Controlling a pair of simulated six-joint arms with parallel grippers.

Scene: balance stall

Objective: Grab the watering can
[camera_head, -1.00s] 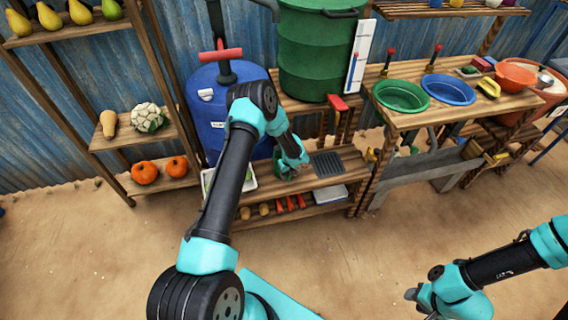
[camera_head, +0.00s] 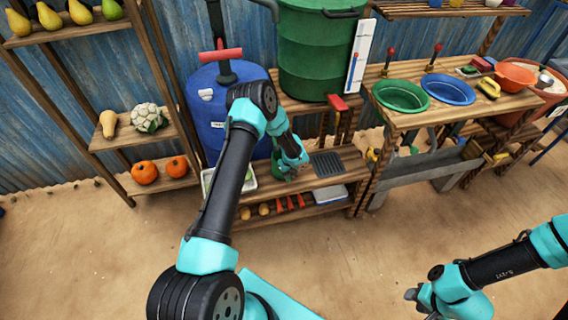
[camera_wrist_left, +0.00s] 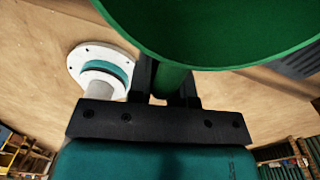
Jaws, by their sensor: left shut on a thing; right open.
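The green watering can (camera_wrist_left: 215,35) fills the top of the left wrist view, with its wide round body close to the camera. A green bar of it, probably the handle, lies between the two black fingers of my left gripper (camera_wrist_left: 168,75), which is shut on it. In the head view my left gripper (camera_head: 292,168) is low over the wooden bench, in front of the blue barrel. A little green of the can (camera_head: 276,163) shows beside it; the arm hides most of it. My right gripper (camera_head: 415,297) is open and empty over bare ground at lower right.
A blue barrel (camera_head: 213,110) with a red-handled pump stands behind the gripper. A green barrel (camera_head: 318,55) stands to its right. The bench (camera_head: 335,182) carries a dark grate (camera_head: 327,163) and a white tray (camera_head: 248,182). A table with green (camera_head: 400,96) and blue basins stands right.

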